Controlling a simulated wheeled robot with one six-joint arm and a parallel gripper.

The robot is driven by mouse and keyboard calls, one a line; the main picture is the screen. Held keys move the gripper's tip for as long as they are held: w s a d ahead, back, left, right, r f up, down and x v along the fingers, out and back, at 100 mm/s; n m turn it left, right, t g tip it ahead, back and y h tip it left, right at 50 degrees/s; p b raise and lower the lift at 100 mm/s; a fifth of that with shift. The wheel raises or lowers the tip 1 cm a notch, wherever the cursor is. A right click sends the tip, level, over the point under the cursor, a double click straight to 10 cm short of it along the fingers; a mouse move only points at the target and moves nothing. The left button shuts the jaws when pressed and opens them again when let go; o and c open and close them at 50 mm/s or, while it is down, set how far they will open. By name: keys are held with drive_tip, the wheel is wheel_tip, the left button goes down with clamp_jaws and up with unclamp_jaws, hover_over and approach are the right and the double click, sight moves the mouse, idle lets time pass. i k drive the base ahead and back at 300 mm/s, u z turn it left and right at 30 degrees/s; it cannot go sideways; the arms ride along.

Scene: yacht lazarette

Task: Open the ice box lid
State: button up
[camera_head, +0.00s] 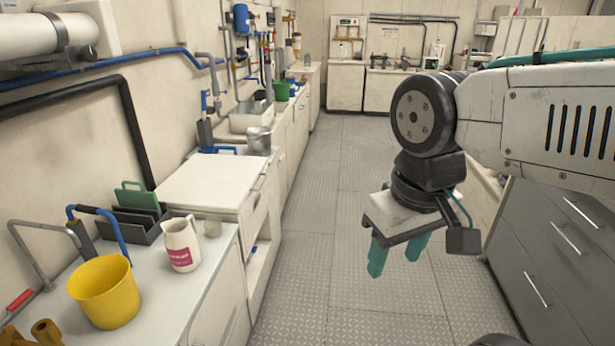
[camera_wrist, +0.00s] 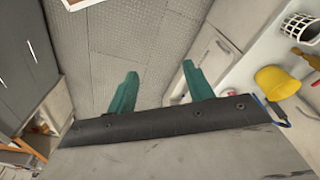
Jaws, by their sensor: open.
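A flat white panel (camera_head: 212,184), which looks like the ice box lid, lies level and closed on the left counter in the head view. Its front edge faces the aisle, and I cannot make out a handle on it. My gripper (camera_head: 397,256) hangs over the aisle floor to the right of the panel, well apart from it, with its two green fingers pointing down. The fingers are spread and empty. They also show in the wrist view (camera_wrist: 160,70), over the floor and near a white cabinet front.
A yellow bucket (camera_head: 104,291), a white jug (camera_head: 181,245) and a dark rack (camera_head: 138,222) stand on the near left counter. A metal pot (camera_head: 258,141) stands beyond the panel. Grey drawers (camera_head: 560,245) line the right side. The aisle floor (camera_head: 350,190) is clear.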

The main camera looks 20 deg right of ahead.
sight(206, 183)
drive_tip(key=z, duration=0.1)
drive_tip(key=k, duration=0.6)
drive_tip(key=z, duration=0.55)
drive_tip(key=i, duration=1.5)
drive_tip(key=u, duration=0.8)
